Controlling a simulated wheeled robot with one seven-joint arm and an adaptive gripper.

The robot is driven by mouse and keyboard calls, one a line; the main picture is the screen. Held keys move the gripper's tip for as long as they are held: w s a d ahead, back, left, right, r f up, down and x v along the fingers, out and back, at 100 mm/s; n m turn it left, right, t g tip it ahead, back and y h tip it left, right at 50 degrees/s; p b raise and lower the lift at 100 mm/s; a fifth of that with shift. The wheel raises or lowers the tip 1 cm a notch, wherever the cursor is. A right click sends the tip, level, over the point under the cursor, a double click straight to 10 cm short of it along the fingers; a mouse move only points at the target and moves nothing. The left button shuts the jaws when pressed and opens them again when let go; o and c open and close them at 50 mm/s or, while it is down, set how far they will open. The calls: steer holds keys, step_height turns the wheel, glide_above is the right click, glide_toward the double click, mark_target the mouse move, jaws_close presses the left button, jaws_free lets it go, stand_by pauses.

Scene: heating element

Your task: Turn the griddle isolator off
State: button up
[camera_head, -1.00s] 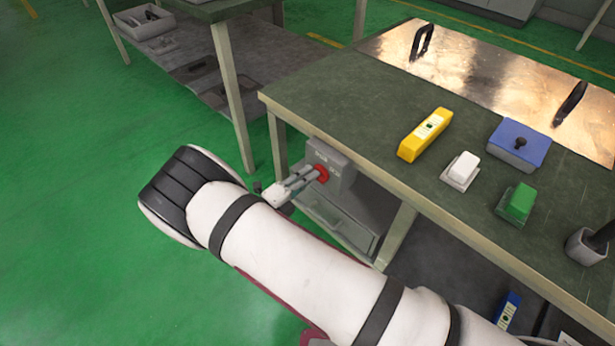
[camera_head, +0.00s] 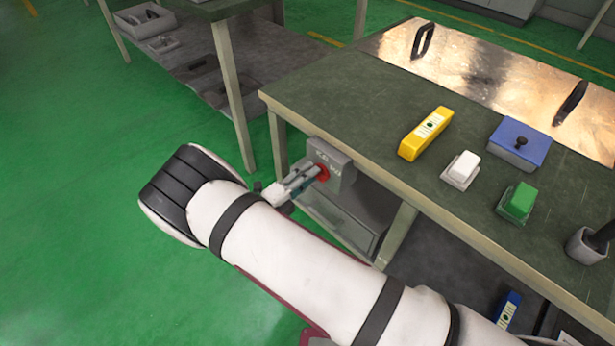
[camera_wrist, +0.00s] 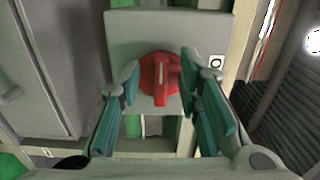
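The isolator is a grey box (camera_head: 337,163) on the bench's front left corner, with a red rotary knob (camera_head: 323,173) on its face. In the wrist view the red knob (camera_wrist: 160,78) is central, its raised grip bar nearly upright in the picture. My gripper (camera_head: 318,172) is at the knob. In the wrist view its teal-padded fingers (camera_wrist: 160,76) stand apart, one on each side of the knob. The right finger is very close to the knob's rim; I cannot tell whether it touches. Gaps show between the fingers and the grip bar.
The bench top (camera_head: 330,98) holds a yellow block (camera_head: 425,134), a white switch (camera_head: 461,169), a green switch (camera_head: 517,203), a blue box (camera_head: 519,143) and a metal plate (camera_head: 480,65) with black handles. A bench leg (camera_head: 277,150) stands left of the isolator. The green floor at left is clear.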

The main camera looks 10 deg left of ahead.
steer(key=v, duration=1.2)
